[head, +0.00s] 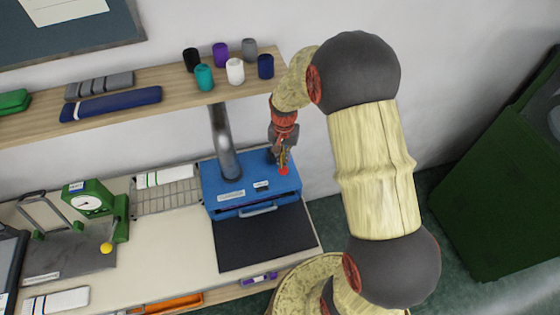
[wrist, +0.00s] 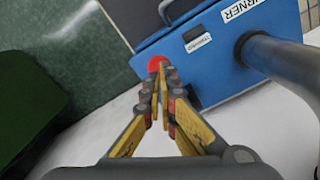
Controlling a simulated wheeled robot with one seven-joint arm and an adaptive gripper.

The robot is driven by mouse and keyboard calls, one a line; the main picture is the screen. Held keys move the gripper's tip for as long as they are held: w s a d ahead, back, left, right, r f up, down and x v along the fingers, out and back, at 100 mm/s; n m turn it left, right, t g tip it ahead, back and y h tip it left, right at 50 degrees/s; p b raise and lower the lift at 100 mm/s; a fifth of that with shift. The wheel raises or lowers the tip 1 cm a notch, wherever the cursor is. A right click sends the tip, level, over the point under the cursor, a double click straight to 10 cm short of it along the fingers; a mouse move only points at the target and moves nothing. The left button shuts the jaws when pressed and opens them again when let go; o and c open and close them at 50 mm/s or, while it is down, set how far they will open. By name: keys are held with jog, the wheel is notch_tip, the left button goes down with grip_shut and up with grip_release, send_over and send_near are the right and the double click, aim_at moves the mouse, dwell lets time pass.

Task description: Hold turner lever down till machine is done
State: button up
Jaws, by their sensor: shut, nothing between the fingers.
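The turner (head: 240,188) is a blue box machine with a front handle; its TURNER label shows in the wrist view (wrist: 245,8). A red knob (head: 284,171), apparently the lever's end, is at its right side; it also shows in the wrist view (wrist: 154,61). My gripper (head: 283,163) is shut with nothing held. In the wrist view its fingertips (wrist: 160,72) overlap the red knob's lower edge. They look to be at or touching it, but I cannot tell contact for certain. The lever's shaft is hidden, so its position is unclear.
A dark pipe (head: 224,145) rises from the turner's top. A wooden shelf (head: 140,84) with several coloured cylinders is above. A black mat (head: 262,238) lies in front. A green scale (head: 92,203) and wire rack (head: 165,196) are left. A green bin (head: 490,190) stands right.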

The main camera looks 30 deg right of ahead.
aim_at(284, 169)
jog(key=shift+o, duration=1.2)
jog(key=shift+o, duration=0.7)
jog(key=shift+f, duration=0.1)
jog(key=shift+f+b, duration=1.35)
jog(key=shift+f, duration=0.7)
jog(key=shift+s+f+b, duration=0.15)
jog(key=shift+f+b, duration=0.45)
jog(key=shift+f, duration=0.25)
jog(key=shift+s+f+b, duration=0.15)
jog(key=shift+f+b, duration=0.4)
jog(key=shift+f, duration=0.3)
jog(key=shift+r+p, duration=3.85)
jog(key=shift+r, duration=2.7)
